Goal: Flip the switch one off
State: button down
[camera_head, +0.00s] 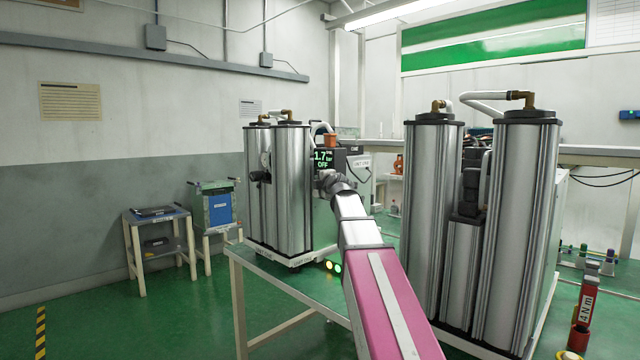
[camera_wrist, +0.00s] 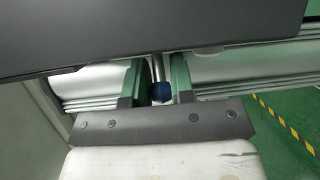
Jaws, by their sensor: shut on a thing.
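The switch (camera_wrist: 160,90), a thin metal lever with a blue tip, shows in the wrist view. My gripper (camera_wrist: 158,88) has a finger on each side of it and is shut on it. In the head view my gripper (camera_head: 328,181) is beside the left column unit (camera_head: 292,190), just below a dark display box (camera_head: 323,157) reading "1.7 bar OFF" in green. The switch is too small or hidden to make out there. A dark grey housing (camera_wrist: 150,35) fills the top of the wrist view.
A second column unit (camera_head: 520,220) stands close at the right of my arm. The left unit stands on a pale-framed table (camera_head: 240,262). Small lit lamps (camera_head: 328,265) show beside my arm. A low stand (camera_head: 158,216) is at the left. Green floor is free at front left.

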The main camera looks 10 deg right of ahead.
dwell(0.7)
jog(key=c, duration=1.1)
grip_release()
jog(key=shift+o, duration=0.2)
jog(key=shift+s+d, duration=0.1)
jog(key=v, duration=1)
jog(key=shift+s, duration=0.3)
jog(key=shift+d+f, duration=0.1)
